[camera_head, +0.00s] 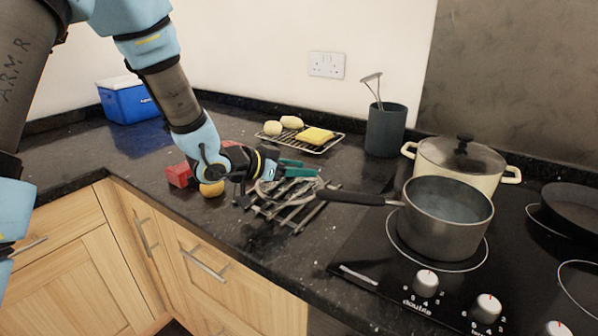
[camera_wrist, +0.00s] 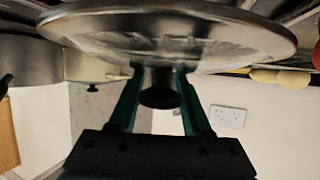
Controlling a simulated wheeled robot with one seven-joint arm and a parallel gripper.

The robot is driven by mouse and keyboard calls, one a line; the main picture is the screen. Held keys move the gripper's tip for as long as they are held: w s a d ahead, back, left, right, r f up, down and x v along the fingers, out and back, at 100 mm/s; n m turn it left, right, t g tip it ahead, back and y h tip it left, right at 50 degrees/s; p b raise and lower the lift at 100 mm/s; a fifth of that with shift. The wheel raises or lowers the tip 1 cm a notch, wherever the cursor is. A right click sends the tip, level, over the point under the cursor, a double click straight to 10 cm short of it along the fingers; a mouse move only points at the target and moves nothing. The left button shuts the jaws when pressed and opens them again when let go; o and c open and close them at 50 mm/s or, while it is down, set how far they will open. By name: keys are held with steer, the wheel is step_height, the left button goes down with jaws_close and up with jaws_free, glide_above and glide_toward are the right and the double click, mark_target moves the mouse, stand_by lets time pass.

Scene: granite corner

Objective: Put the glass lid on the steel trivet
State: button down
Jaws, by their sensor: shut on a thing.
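The glass lid (camera_wrist: 170,38) is a see-through disc with a steel rim and a dark knob (camera_wrist: 160,92). In the wrist view, which is upside down, the knob sits between the green fingers of my gripper (camera_wrist: 163,85). In the head view my gripper (camera_head: 297,171) is low over the steel trivet (camera_head: 300,216), shut on the knob. The lid there (camera_head: 268,188) is faint and overlaps the trivet's bars. I cannot tell whether it touches them. The gripper and the lid hide part of the trivet.
The saucepan (camera_head: 445,222) stands on the hob, its handle (camera_head: 350,197) reaching toward the trivet. A lidded cream pot (camera_head: 485,184) is behind it. A red block (camera_head: 179,175) and yellow ball (camera_head: 212,189) lie left; a wire rack (camera_head: 322,149) lies behind.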

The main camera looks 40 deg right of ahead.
steer(key=shift+f, duration=0.5)
steer(key=shift+f, duration=0.25)
steer(key=shift+c, duration=1.8)
jaws_free()
steer(key=shift+r, duration=0.1)
